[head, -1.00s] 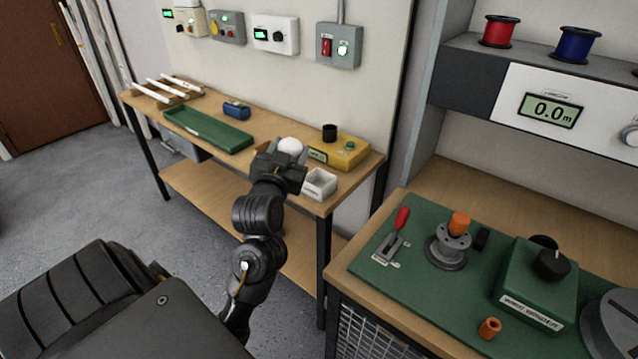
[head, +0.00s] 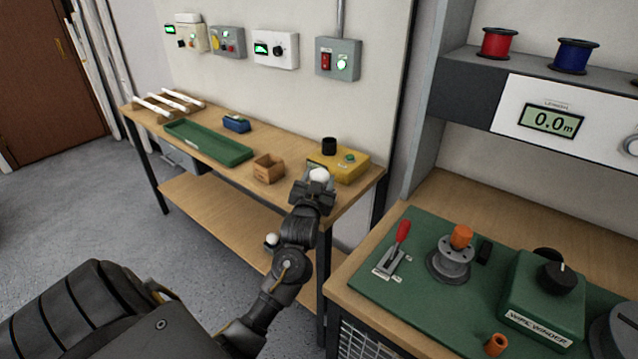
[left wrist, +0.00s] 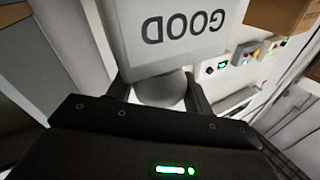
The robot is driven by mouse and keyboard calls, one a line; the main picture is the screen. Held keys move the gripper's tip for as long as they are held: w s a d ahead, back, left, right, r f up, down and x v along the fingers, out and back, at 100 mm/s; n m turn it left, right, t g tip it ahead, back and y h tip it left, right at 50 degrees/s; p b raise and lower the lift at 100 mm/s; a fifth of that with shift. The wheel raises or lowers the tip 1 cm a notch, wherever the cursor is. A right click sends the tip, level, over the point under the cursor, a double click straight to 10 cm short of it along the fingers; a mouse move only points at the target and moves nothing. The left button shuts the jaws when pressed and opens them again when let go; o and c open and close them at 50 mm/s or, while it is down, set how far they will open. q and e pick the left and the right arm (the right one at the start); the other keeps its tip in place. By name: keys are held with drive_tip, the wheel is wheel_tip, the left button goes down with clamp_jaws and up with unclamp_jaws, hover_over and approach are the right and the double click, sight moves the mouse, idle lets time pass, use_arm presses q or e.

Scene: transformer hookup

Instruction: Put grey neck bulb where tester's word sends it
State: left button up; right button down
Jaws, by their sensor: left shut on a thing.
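My left gripper (head: 313,190) is shut on the white bulb (head: 320,175), whose round end shows above the fingers in the head view. In the left wrist view a grey cylindrical part (left wrist: 160,92) sits between the fingers. A white bin face with the word GOOD (left wrist: 188,30), upside down, is just beyond it. My right gripper is out of view.
A brown box (head: 268,169) stands left of the gripper, also at the upper right in the wrist view (left wrist: 285,14). A green tray (head: 208,143) and a blue device (head: 236,123) are farther left. A green winder bench (head: 420,275) stands at right.

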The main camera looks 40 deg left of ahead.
use_arm(q)
drive_tip(key=shift+f, duration=0.45)
drive_tip(key=o, duration=0.5)
drive_tip(key=shift+f, duration=0.25)
drive_tip(key=o, duration=0.5)
drive_tip(key=shift+r, duration=0.1)
use_arm(e)
drive_tip(key=shift+w, duration=0.3)
use_arm(q)
drive_tip(key=shift+r, duration=0.2)
drive_tip(key=v, duration=1.2)
drive_tip(key=shift+f, duration=0.1)
use_arm(e)
drive_tip(key=shift+w+a, duration=0.15)
drive_tip(key=shift+a, duration=0.2)
